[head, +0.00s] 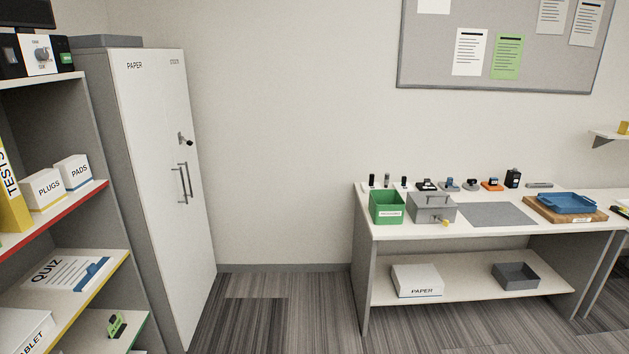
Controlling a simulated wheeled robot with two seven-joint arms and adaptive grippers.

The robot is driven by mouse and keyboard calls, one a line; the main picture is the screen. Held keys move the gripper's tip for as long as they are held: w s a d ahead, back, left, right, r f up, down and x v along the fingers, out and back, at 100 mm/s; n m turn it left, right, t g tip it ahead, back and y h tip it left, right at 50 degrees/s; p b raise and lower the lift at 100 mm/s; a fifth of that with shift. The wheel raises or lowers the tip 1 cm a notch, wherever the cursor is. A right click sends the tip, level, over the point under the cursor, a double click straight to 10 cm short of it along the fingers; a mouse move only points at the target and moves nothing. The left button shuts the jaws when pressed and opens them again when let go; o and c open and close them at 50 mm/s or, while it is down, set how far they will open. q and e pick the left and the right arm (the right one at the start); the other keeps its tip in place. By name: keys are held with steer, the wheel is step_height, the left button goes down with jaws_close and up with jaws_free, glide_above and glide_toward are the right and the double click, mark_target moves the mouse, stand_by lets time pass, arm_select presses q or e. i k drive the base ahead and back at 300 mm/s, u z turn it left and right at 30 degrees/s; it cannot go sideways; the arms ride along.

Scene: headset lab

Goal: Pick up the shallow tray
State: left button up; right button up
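A shallow blue tray (568,206) with raised sides sits on a brown wooden board (546,212) at the right end of the white table (475,232). It appears empty, though its inside shows only at a slant. A dark grey open box (516,277) stands on the table's lower shelf. Neither of my grippers is in view.
A green bin (386,208), a grey lockable box (432,208) and a grey mat (497,214) lie left of the board. Several small devices line the table's back edge. A tall cabinet (155,180) and shelves stand at left; carpet between is clear.

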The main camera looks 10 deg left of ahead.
mark_target(96, 41)
steer(key=u, duration=0.4)
steer(key=i, duration=2)
steer(key=u, duration=1.6)
steer(key=i, duration=1.6)
steer(key=u, duration=0.65)
